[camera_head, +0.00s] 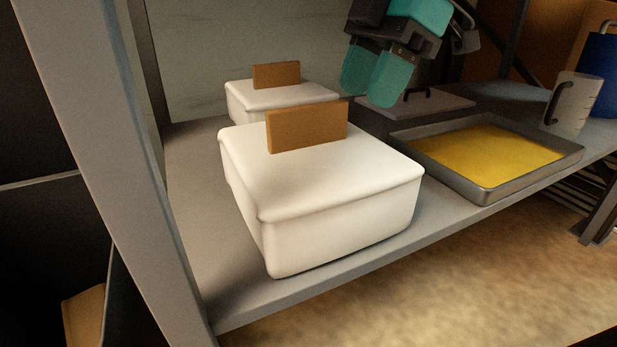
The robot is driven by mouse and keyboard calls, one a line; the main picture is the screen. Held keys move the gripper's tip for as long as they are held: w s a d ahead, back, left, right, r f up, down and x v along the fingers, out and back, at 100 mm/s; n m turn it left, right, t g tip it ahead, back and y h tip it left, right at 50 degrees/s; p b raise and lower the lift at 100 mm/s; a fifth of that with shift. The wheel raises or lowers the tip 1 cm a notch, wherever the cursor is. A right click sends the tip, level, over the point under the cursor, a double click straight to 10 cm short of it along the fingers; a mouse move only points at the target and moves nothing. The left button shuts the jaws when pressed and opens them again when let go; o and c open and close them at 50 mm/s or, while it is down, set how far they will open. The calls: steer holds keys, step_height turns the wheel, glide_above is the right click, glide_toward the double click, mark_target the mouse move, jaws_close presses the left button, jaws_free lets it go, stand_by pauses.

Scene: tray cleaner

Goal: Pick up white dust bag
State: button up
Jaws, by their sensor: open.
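A large white dust bag (330,199), box-shaped with a brown upright tab (307,127) on top, sits at the front of the grey shelf. A second white dust bag (283,98) with a brown tab (276,75) stands behind it, its lower front partly hidden by the first. My gripper (372,82), with teal fingers, hangs at the top, to the right of both bags and apart from them. It is open and I see nothing between its fingers.
A metal tray (487,200) with a yellow layer lies right of the front bag. A flat grey plate (428,105) with a dark handle lies behind it. A grey post (108,150) rises at left.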

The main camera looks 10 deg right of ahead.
mark_target(311, 105)
steer(key=shift+s+a, duration=0.15)
steer(key=shift+a, duration=0.65)
steer(key=a, duration=0.2)
steer(key=s+a+b, duration=0.1)
steer(key=a, duration=0.2)
steer(key=shift+s, duration=0.1)
steer(key=shift+a+f+b, duration=0.1)
steer(key=shift+f+b, duration=0.55)
steer(key=shift+r, duration=0.1)
steer(key=shift+c, duration=0.2)
jaws_close()
